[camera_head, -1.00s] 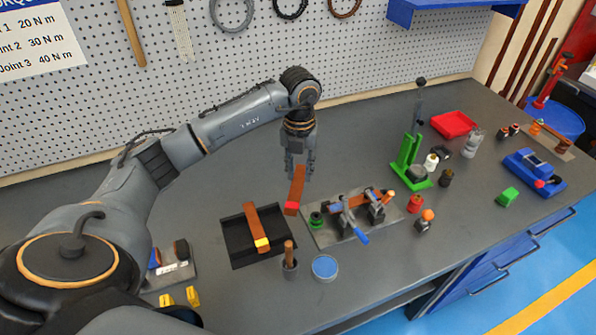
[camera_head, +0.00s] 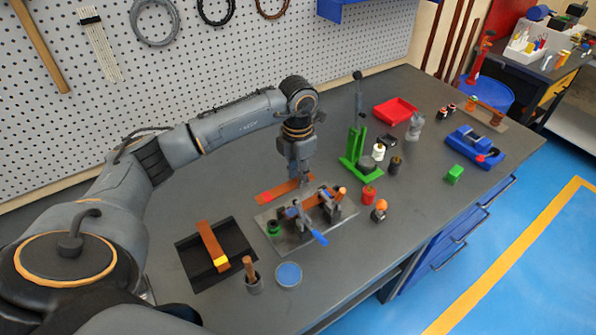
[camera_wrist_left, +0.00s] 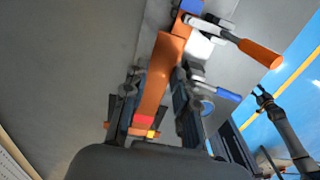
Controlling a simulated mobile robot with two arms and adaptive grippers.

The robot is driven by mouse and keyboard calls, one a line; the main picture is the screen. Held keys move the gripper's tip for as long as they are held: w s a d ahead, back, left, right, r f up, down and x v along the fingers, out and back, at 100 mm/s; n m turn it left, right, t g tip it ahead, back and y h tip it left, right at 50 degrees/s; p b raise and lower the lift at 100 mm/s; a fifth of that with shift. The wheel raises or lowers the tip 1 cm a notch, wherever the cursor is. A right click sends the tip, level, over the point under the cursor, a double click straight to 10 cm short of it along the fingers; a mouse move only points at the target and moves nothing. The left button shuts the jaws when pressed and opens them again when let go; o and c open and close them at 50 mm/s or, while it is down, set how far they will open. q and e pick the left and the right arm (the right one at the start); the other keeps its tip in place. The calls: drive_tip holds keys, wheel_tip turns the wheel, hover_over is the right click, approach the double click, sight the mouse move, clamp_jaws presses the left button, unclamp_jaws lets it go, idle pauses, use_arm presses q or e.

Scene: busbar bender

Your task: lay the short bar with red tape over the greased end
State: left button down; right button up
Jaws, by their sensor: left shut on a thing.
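My left gripper (camera_head: 300,181) is shut on the short copper bar (camera_head: 287,187) with red tape (camera_head: 266,196). The bar is low, at the back edge of the grey fixture plate (camera_head: 290,242), its taped end pointing left. It also runs between the fingers in the left wrist view (camera_wrist_left: 155,85). A copper bar (camera_head: 313,200) sits among the clamps on the plate, partly hidden by them. I cannot make out grease or whether the bars touch. In the left wrist view, a dark arm with a small gripper (camera_wrist_left: 262,91), seemingly my right, shows over the blue floor; its opening is unclear.
A black tray (camera_head: 236,271) holds a bar with yellow tape (camera_head: 212,245). A brush cup (camera_head: 253,284) and a blue-lidded tin (camera_head: 288,274) stand in front of the plate. A blue clamp handle (camera_head: 318,237) sticks out forward. A green press (camera_head: 357,150) and small bottles stand right.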

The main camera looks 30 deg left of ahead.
use_arm(q)
wheel_tip(320, 180, down, 5)
drive_tip(key=b, duration=0.3)
drive_tip(key=shift+f, duration=0.15)
drive_tip(key=shift+s+d+r+p, duration=0.15)
drive_tip(key=shift+d+p, duration=0.1)
drive_tip(key=shift+d, duration=0.2)
drive_tip(key=shift+s+d+r+p, duration=0.1)
drive_tip(key=shift+d+p, duration=0.1)
drive_tip(key=shift+d, duration=0.2)
drive_tip(key=shift+s+d+f, duration=0.2)
drive_tip(key=shift+d, duration=0.1)
drive_tip(key=shift+f+b, duration=0.5)
drive_tip(key=shift+b, duration=0.1)
drive_tip(key=shift+f, duration=0.1)
drive_tip(key=shift+w+a, duration=0.1)
drive_tip(key=shift+f+b, duration=0.3)
drive_tip(key=shift+b, duration=0.15)
drive_tip(key=c, duration=1)
unclamp_jaws()
